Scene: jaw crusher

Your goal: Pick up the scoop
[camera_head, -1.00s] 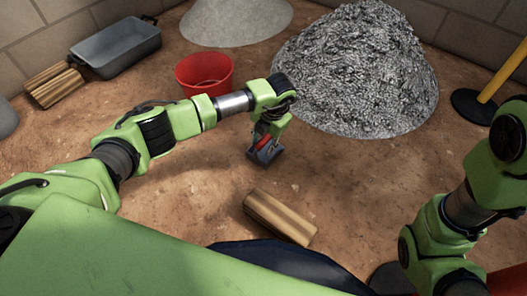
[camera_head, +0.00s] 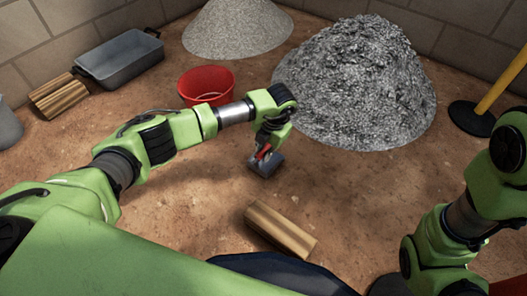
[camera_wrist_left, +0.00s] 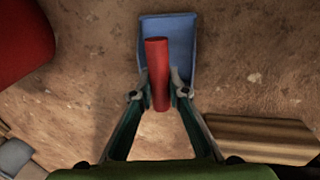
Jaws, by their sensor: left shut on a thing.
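The scoop has a red handle and a blue-grey pan (camera_head: 266,164). In the left wrist view its pan (camera_wrist_left: 170,45) points away from me and its red handle (camera_wrist_left: 157,72) lies between my fingers. My left gripper (camera_head: 264,148) is shut on the red handle, with a finger on each side of it. The left wrist view also shows the gripper (camera_wrist_left: 158,92). The pan is low over the dirt floor; I cannot tell whether it touches. My right arm shows at the right edge, but its gripper is out of view.
A red bucket (camera_head: 206,84) stands behind my left forearm. A dark gravel pile (camera_head: 355,85) is behind the scoop, a lighter pile (camera_head: 237,28) farther back. A wooden block (camera_head: 281,228) lies in front. A grey tub (camera_head: 120,58) and more wood (camera_head: 58,95) are at back left.

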